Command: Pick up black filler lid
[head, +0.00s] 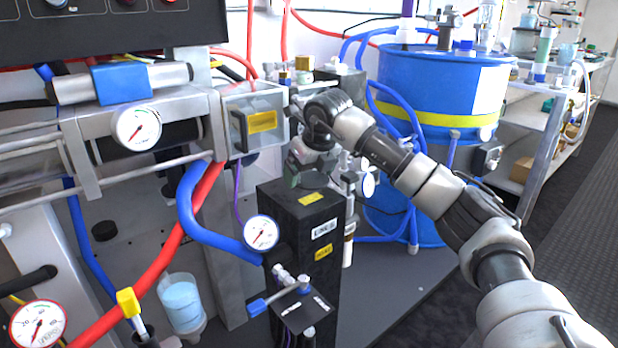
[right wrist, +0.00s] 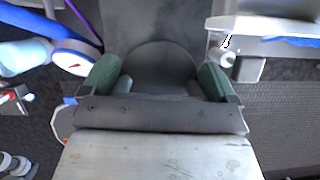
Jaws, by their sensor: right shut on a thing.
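The black filler lid (right wrist: 160,62) is a dark round disc between the two green finger pads in the right wrist view. My right gripper (right wrist: 158,78) is shut on it, with a pad against each side. In the head view my right gripper (head: 309,178) points down just over the top of the black tank (head: 298,235), and it mostly hides the lid there. I cannot tell whether the lid is seated on the tank or raised off it. My left gripper is not in view.
A pressure gauge (head: 261,233) and a small valve block (head: 304,310) sit at the tank's front. A clear box (head: 254,121) stands left of my gripper. A blue drum (head: 440,90) stands behind my right arm. Blue and red hoses run at left.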

